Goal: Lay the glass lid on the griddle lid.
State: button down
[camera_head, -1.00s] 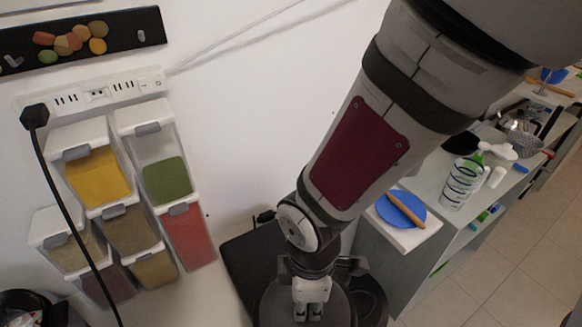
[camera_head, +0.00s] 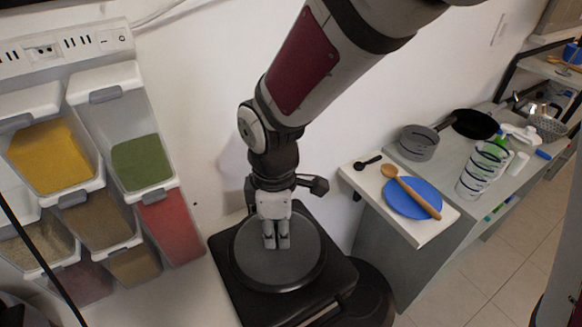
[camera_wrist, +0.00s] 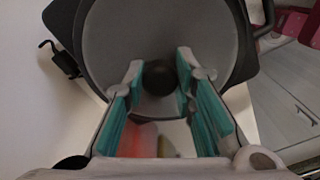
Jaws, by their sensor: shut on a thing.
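The glass lid (camera_head: 252,262) is a round, dark, see-through disc with a thin rim. My gripper (camera_head: 277,246) points down at its middle and is shut on its dark round knob. In the wrist view the knob (camera_wrist: 160,77) shows between the teal-padded fingers of my gripper (camera_wrist: 160,70), and the glass lid (camera_wrist: 112,45) spreads out behind them. The griddle lid (camera_head: 334,277) is black and squarish and lies under the glass lid, which covers most of its top. I cannot tell whether the two touch or a small gap is left.
Spice dispensers (camera_head: 142,163) hang on the wall at left. A dark round object (camera_head: 372,298) stands beside the griddle at lower right. A white board with a blue plate (camera_head: 410,198) and wooden spoon lies on the counter at right, near a dark pan (camera_head: 474,124).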

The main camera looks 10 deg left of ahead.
jog(key=shift+f+b, duration=0.7)
jog(key=shift+f, duration=0.65)
jog(key=shift+f, duration=0.2)
jog(key=c, duration=1.3)
grip_release()
